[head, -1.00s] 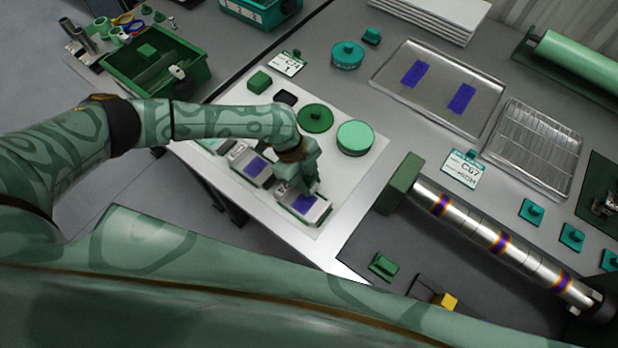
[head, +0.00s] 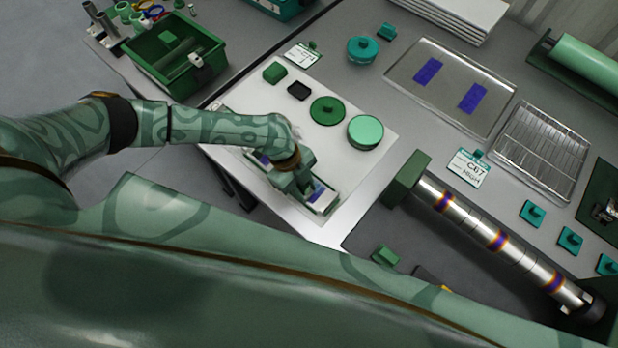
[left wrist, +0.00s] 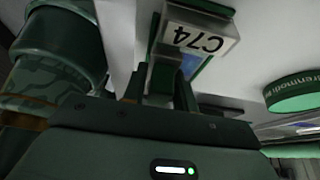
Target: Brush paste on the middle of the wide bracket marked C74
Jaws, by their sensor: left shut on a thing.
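The wide bracket marked C74 (left wrist: 210,28) is grey, with a white C74 tag, at the top of the left wrist view. A blue patch (left wrist: 190,66) shows just past the tag. In the head view a grey bracket with a blue patch (head: 318,191) lies at the near edge of the white mat (head: 368,168); its tag cannot be read there. My left gripper (head: 296,184) is over it and hides much of it. The gripper is shut on a green handle (left wrist: 160,78), which hides its lower end; contact cannot be told. My right gripper is out of view.
A black dish (head: 299,90), a dark green round lid (head: 327,110) and a light green round tin (head: 365,131) stand on the mat beyond my gripper. A green bin (head: 172,62) is at the left. A metal tube (head: 500,240) lies at the right.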

